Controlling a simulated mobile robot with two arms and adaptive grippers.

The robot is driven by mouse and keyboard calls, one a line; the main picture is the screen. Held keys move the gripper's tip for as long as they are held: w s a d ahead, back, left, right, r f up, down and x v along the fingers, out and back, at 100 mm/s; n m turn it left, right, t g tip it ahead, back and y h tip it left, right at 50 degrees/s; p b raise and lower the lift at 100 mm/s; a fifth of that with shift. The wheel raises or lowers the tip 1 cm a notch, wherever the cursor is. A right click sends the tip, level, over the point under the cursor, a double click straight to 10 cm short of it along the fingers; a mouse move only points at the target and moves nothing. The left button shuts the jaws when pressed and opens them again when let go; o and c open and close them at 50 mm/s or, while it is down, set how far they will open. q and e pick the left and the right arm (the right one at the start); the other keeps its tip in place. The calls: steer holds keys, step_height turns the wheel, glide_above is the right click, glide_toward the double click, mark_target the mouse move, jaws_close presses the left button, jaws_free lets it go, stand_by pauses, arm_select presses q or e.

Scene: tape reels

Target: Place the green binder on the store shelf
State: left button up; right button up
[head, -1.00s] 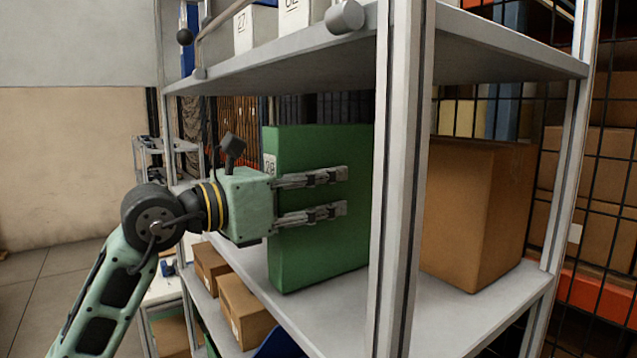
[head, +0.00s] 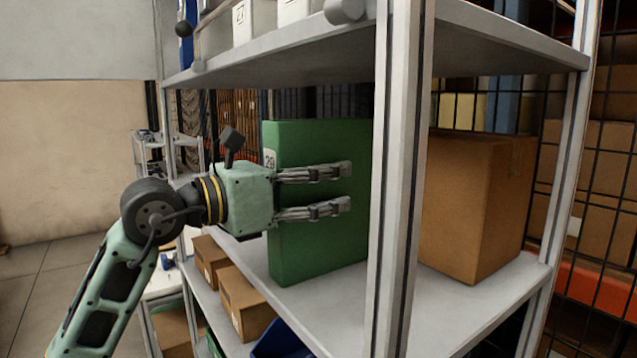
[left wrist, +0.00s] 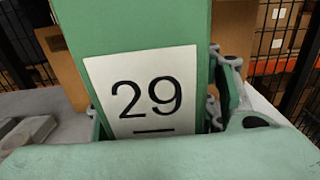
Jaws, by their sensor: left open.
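The green binder (head: 318,240) stands upright on the middle board of the grey store shelf (head: 340,306), behind the front post. Its white label with the number 29 faces my left gripper, and the label fills the middle of the left wrist view (left wrist: 148,92). My left gripper (head: 350,187) is open, level with the binder's upper half. Its fingers reach along the binder's near broad face. The far side of the binder is hidden in the head view. My right gripper is not in view.
A cardboard box (head: 475,205) stands on the same board to the right, past the front post (head: 397,180). The upper board (head: 500,45) hangs above the binder. Smaller cardboard boxes (head: 245,303) and a blue bin (head: 280,340) sit on the level below.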

arm_select(q)
steer(key=b+v, duration=0.4)
steer(key=v, duration=0.8)
